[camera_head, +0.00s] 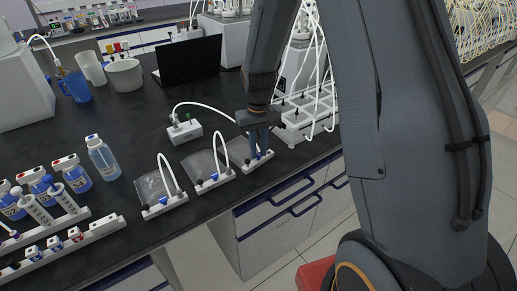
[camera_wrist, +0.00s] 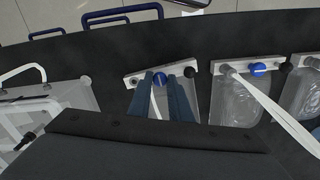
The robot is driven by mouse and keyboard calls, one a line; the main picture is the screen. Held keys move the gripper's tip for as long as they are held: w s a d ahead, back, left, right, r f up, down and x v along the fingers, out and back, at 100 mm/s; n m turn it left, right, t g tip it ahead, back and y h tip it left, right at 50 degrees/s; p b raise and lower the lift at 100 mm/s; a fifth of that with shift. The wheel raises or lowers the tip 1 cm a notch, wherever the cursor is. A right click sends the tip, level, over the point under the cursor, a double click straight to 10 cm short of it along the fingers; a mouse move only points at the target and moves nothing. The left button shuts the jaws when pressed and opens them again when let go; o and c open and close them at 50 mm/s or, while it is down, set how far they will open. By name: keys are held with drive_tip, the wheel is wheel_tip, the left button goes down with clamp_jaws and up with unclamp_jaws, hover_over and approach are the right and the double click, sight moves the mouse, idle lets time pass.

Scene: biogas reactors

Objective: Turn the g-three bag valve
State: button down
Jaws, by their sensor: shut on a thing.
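My gripper (camera_head: 258,150) points down at the rightmost of three clear bags in white holders on the dark bench. In the wrist view its two blue-grey fingers (camera_wrist: 161,80) are shut on a round blue valve (camera_wrist: 160,77). That valve sits on the white holder bar (camera_wrist: 134,80) at the bag's edge, with a black knob (camera_wrist: 190,71) beside it. The fingers hide part of the valve and most of the bag. A white tube runs between the fingers. I cannot read the bag labels, so I cannot confirm which is g-three.
Two more bags (camera_head: 154,186) (camera_head: 201,163) with blue valves and arched white tubes lie to the left. A white rack with tubes (camera_head: 305,118) stands close on the right. A small white box (camera_head: 184,132) is behind. Drawer handles (camera_head: 292,189) project below the bench edge.

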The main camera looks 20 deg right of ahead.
sight(259, 154)
drive_tip(key=c, duration=1.6)
unclamp_jaws()
drive_tip(key=shift+r+b, duration=1)
drive_tip(key=shift+r, duration=2.9)
drive_tip(key=shift+m+t, duration=0.3)
drive_tip(key=shift+t, duration=0.4)
drive_tip(key=s, duration=1.7)
drive_tip(key=shift+s+d, duration=0.2)
drive_tip(key=shift+s, duration=0.15)
